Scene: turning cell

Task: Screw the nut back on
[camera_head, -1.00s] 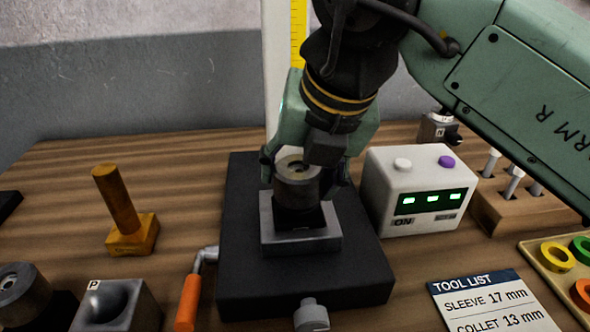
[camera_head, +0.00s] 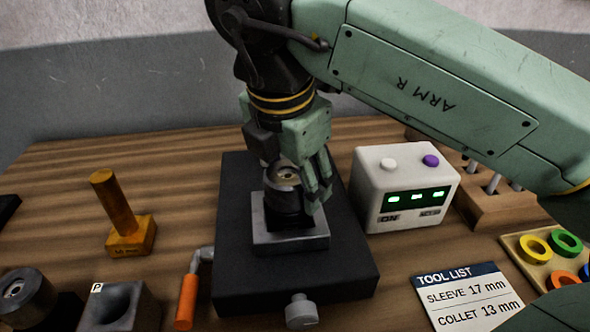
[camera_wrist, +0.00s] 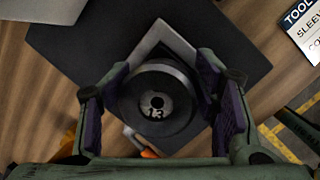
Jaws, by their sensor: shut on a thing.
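The nut (camera_head: 283,181) is a dark grey round ring on the fixture in the middle of the bench. A lighter centre shows in its top. In the wrist view the nut (camera_wrist: 150,112) has a disc marked 13 in its middle. My gripper (camera_head: 297,185) is shut on the nut from above; its purple-padded fingers stand on both sides of it in the wrist view (camera_wrist: 157,100). The nut sits over a grey square block (camera_head: 310,243) on a black base plate (camera_head: 340,270). The joint under the nut is in dark shade, so I cannot see the thread.
A white box (camera_head: 385,170) with lit green displays stands right of the base plate. An orange-handled crank (camera_head: 187,300) is at its front left. A yellow-brown post (camera_head: 118,205), a block marked P (camera_head: 125,310) and another dark ring (camera_head: 22,295) stand at left. Coloured rings lie at right.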

